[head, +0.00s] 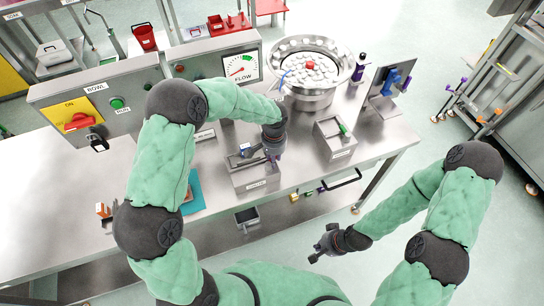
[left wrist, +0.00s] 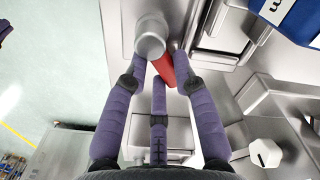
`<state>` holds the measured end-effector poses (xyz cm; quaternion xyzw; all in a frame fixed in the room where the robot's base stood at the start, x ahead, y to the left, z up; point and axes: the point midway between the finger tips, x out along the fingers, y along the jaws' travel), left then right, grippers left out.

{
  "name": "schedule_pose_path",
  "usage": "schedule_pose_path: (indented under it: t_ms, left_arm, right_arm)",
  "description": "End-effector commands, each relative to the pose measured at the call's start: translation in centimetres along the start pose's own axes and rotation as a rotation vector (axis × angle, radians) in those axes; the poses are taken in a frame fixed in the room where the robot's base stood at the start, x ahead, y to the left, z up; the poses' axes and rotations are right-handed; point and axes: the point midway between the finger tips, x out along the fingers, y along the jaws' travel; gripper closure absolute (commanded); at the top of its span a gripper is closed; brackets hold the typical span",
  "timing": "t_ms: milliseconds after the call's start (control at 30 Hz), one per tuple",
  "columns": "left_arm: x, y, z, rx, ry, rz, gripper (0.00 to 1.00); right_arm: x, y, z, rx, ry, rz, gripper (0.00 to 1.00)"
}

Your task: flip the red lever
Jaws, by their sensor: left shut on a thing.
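My left gripper (head: 275,155) reaches down over the front of the steel bench, behind the grey box with a label; my arm hides much of it. In the left wrist view its purple fingers (left wrist: 160,75) are closed around a red lever (left wrist: 165,68) beside a round silver knob (left wrist: 150,35). The fingers partly cover the lever, and I cannot make it out in the head view. My right gripper (head: 325,243) is open and empty, low in front of the bench, apart from everything.
A yellow panel with a red rotary handle (head: 78,122) is on the control box at left. A round steel bowl (head: 312,68) of caps stands at the back, near a flow gauge (head: 241,67). A small steel bin (head: 335,138) stands to the right.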

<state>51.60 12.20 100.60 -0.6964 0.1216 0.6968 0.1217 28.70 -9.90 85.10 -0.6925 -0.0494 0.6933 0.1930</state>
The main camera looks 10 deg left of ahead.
Motion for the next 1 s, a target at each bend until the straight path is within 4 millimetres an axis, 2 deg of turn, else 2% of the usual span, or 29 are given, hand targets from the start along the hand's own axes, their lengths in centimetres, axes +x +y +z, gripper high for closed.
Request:
schedule_pose_path:
  t_ms: [500, 700, 1000]
  left_arm:
    - [-0.1, 1.2, 0.5, 0.448, 0.001, 0.000, 1.00]
    - [-0.1, 1.4, 0.7, 0.560, 0.001, 0.000, 1.00]
    - [-0.1, 1.5, 0.8, 0.638, 0.001, -0.001, 1.00]
  right_arm:
    - [-0.6, -0.2, 0.0, 0.000, 0.000, 0.000, 1.00]
    - [-0.8, -0.3, 0.0, 0.000, 0.000, 0.000, 1.00]
    - [-0.9, -0.3, 0.0, 0.000, 0.000, 0.000, 1.00]
